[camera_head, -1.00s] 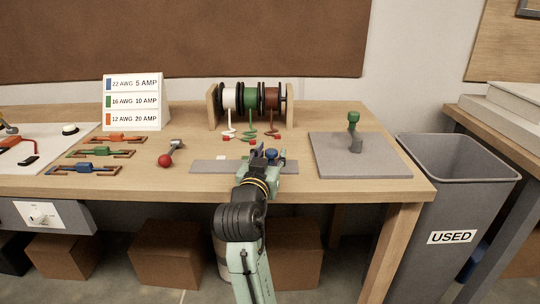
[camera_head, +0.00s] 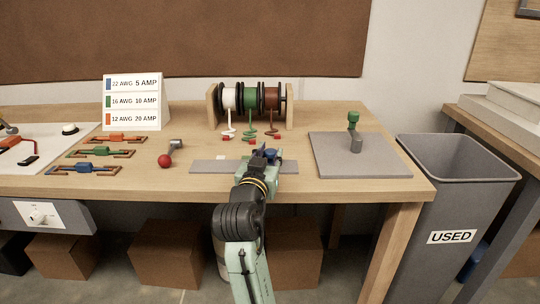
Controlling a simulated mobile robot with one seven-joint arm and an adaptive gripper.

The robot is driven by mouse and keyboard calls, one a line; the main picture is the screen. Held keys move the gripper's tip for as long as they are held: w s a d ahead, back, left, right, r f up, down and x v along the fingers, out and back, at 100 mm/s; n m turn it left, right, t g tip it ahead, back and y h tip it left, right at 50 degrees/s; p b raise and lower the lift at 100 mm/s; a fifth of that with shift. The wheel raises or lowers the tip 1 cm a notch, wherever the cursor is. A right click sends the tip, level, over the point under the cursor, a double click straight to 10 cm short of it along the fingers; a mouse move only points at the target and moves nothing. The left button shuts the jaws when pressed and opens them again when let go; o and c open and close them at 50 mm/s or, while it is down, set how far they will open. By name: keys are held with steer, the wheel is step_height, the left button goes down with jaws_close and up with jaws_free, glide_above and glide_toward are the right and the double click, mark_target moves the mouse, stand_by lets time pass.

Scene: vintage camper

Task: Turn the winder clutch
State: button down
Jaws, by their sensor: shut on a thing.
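A flat grey strip (camera_head: 211,166) lies near the front edge of the workbench, below the wire spools. The finger contact is small and partly hidden by my own wrist. No label marks the winder clutch, so I cannot tell for certain that the knob is it.
Behind stands a rack (camera_head: 211,106) of white, green and red-brown wire spools with hanging ends. A red-balled lever (camera_head: 166,160) lies left. A grey plate (camera_head: 375,166) with a green-topped post (camera_head: 353,121) is right. A USED bin (camera_head: 450,190) stands beyond the bench.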

steer(key=a, duration=0.7)
steer(key=c, duration=1.2)
jaws_free()
steer(key=shift+d, duration=0.1)
steer(key=shift+c, duration=0.2)
steer(key=shift+s, duration=0.1)
steer(key=v, duration=1.1)
steer(key=shift+s, duration=0.4)
